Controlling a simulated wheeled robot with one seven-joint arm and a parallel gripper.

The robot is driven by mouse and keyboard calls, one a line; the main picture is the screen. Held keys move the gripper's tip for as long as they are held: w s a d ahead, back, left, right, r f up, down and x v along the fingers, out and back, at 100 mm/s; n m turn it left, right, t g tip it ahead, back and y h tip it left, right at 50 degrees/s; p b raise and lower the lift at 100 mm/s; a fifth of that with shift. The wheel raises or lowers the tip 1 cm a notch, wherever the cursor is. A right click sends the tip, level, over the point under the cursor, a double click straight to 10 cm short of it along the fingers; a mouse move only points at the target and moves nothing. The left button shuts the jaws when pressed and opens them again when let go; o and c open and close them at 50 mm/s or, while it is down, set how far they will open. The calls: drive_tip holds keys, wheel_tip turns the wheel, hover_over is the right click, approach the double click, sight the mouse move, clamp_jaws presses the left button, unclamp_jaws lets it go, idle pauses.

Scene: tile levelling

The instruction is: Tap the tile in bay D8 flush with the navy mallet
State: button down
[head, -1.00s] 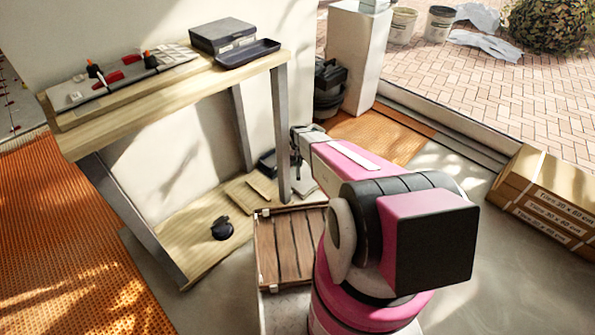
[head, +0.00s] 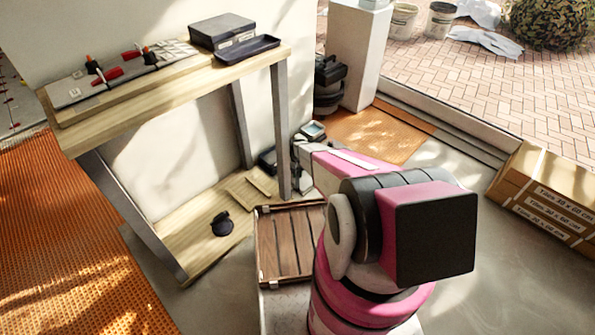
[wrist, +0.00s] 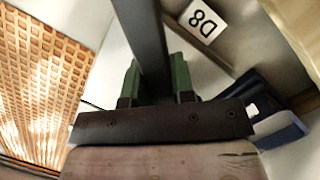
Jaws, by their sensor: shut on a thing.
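In the wrist view my gripper (wrist: 155,88) has green fingers, shut on a dark grey bar (wrist: 146,45) that runs up out of the frame.
The wooden bench (head: 75,135) carries a grey case (head: 222,30), a dark tray (head: 247,51) and a board with red-handled tools (head: 108,76). A dark rounded object (head: 222,224) lies on its lower shelf. A slatted tray (head: 262,245) and taped cartons (head: 545,190) stand nearby.

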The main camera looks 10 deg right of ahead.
wheel_tip(320, 180, down, 2)
drive_tip(key=shift+f, duration=0.2)
drive_tip(key=shift+r, duration=2.3)
drive_tip(key=shift+f, duration=0.15)
wheel_tip(320, 180, down, 5)
drive_tip(key=shift+r, duration=2.55)
drive_tip(key=shift+r, duration=0.1)
